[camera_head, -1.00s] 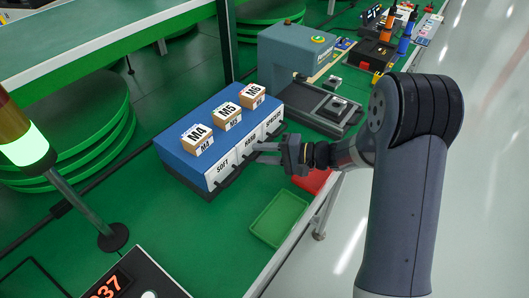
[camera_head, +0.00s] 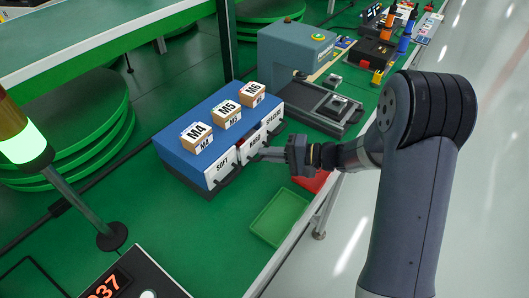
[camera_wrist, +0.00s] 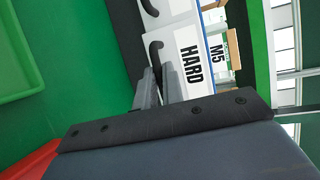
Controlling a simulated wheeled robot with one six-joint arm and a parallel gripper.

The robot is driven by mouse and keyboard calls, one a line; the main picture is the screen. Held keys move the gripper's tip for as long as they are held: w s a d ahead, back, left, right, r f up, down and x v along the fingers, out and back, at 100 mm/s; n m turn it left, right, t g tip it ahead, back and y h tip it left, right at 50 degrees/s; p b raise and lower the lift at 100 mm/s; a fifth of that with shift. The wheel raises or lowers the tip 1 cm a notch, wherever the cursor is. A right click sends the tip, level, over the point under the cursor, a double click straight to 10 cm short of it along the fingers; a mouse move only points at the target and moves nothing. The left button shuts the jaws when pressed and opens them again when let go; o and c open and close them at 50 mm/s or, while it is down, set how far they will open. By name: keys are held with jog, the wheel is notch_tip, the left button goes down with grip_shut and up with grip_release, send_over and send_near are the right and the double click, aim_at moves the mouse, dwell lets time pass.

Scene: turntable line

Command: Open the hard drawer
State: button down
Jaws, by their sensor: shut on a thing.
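A blue cabinet (camera_head: 178,148) stands on the green table with white drawer fronts marked SOFT (camera_head: 222,168), HARD (camera_head: 254,143) and SPACERS. The hard drawer seems to stand slightly forward of its neighbours. It also fills the middle of the wrist view (camera_wrist: 192,60), its front facing my gripper. My gripper (camera_head: 262,155) is at this front and shut on its dark handle. In the wrist view the fingers (camera_wrist: 158,76) are close together against the front, and the gripped part of the handle is mostly hidden.
Boxes marked M4 (camera_head: 196,136), M5 (camera_head: 226,114) and M6 (camera_head: 252,94) sit on the cabinet. A green tray (camera_head: 279,217) lies in front, and a red tray (camera_head: 312,181) is under my gripper. A grey machine (camera_head: 296,58) stands behind. Floor at right is clear.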

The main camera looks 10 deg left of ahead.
jog(key=s+d+b, duration=0.1)
jog(key=d, duration=0.3)
jog(key=s+d+b, duration=0.1)
jog(key=s+d, duration=0.1)
jog(key=d, duration=0.1)
jog(key=s+d+b, duration=0.1)
jog(key=d, duration=0.3)
jog(key=shift+s+d, duration=0.35)
jog(key=shift+s, duration=0.05)
jog(key=c, duration=1.5)
grip_release()
jog(key=shift+c, duration=0.2)
jog(key=v, duration=1)
jog(key=shift+d, duration=0.35)
jog(key=x, duration=1.1)
jog(key=shift+r, duration=0.1)
jog(key=shift+w+a, duration=0.1)
jog(key=shift+a, duration=0.05)
